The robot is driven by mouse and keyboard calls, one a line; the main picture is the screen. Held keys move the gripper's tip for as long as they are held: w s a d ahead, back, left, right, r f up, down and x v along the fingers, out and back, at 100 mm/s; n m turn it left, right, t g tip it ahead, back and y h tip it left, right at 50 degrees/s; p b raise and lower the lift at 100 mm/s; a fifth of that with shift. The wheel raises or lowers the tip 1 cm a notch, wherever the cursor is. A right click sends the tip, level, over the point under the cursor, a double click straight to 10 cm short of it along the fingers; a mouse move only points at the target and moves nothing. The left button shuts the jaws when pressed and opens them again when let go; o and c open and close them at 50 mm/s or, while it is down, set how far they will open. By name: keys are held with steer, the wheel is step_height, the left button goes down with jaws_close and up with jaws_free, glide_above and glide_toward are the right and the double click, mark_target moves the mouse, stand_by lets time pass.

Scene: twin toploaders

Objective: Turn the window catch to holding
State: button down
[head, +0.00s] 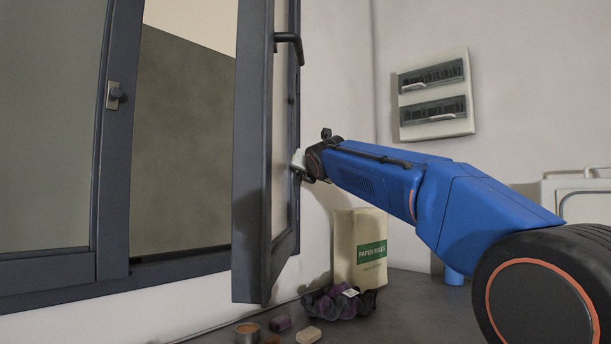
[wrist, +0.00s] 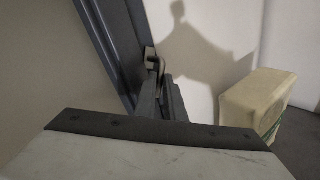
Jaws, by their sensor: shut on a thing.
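The window sash (head: 249,190) stands swung open into the room, with a dark lever handle (head: 289,42) high on its stile. My gripper (head: 298,174) is at the free edge of this sash, below the handle. In the wrist view my gripper (wrist: 160,80) is shut on a small fitting, apparently the window catch (wrist: 150,54), with a pale part showing beside the dark frame. The fingers cover much of it, so its turned position cannot be told. Another small dark knob on a pale plate (head: 114,95) sits on the post to the left.
A paper rolls pack (head: 345,240) stands on the dark counter under my arm; it shows in the wrist view (wrist: 258,98). A breaker panel (head: 435,96) hangs on the wall.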

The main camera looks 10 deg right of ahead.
stand_by(0.3)
steer(key=c, duration=2.1)
jaws_free()
steer(key=shift+s, duration=0.1)
steer(key=s, duration=0.5)
steer(key=s+r, duration=0.1)
steer(key=s, duration=1.1)
steer(key=shift+d+r, duration=0.1)
steer(key=shift+r, duration=0.1)
